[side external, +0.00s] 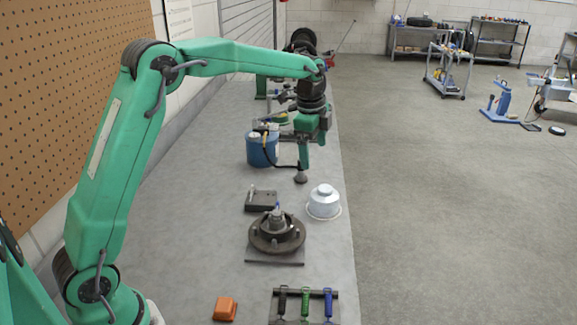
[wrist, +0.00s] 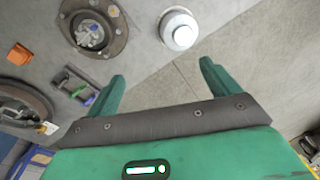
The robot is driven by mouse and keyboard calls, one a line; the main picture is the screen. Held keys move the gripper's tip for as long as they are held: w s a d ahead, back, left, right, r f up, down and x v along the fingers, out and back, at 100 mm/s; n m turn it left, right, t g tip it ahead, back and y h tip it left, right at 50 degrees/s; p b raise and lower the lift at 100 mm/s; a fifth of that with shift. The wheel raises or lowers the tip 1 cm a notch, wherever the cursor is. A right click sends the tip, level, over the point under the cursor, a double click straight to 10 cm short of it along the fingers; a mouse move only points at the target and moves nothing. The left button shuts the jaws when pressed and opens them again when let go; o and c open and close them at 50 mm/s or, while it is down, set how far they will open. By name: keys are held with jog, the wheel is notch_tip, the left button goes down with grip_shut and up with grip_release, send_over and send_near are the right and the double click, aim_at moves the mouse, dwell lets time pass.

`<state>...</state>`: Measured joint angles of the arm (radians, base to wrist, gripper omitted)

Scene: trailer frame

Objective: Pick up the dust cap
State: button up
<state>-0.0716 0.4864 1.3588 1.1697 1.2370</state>
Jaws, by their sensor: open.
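A pale silver-white domed cap with a wide rim, which I take as the dust cap (side external: 323,203), stands on the grey bench near its right edge. It also shows at the top of the wrist view (wrist: 179,30). My gripper (side external: 301,172) is above the bench, behind and left of the cap in the side view. In the wrist view my gripper (wrist: 162,72) has its two green fingers spread wide with nothing between them. The cap lies beyond the fingertips, apart from them. The dark wheel hub (side external: 277,236) on a plate stands in front of the cap.
A blue bucket (side external: 262,149) stands behind the hub. A small dark block (side external: 261,203) is left of the cap. A rack with coloured tools (side external: 304,306) and an orange block (side external: 225,308) are at the front. The bench edge drops to the floor on the right.

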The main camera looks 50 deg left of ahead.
aim_at(325, 188)
jog(key=w+f+m, duration=0.1)
jog(key=w+f, duration=0.1)
jog(key=f, duration=0.1)
jog(key=w+a+f+m, duration=0.1)
jog(key=w+f, duration=0.1)
jog(key=f, duration=0.2)
jog(key=w+a+f+m+g, duration=0.1)
jog(key=w+f+m, duration=0.1)
jog(key=w+f, duration=0.1)
jog(key=shift+f, duration=0.3)
jog(key=shift+w+f+m, duration=0.15)
jog(key=shift+f+m, duration=0.15)
jog(key=shift+f, duration=0.2)
jog(key=shift+d+f, duration=0.2)
jog(key=shift+f, duration=3.7)
jog(key=c, duration=0.6)
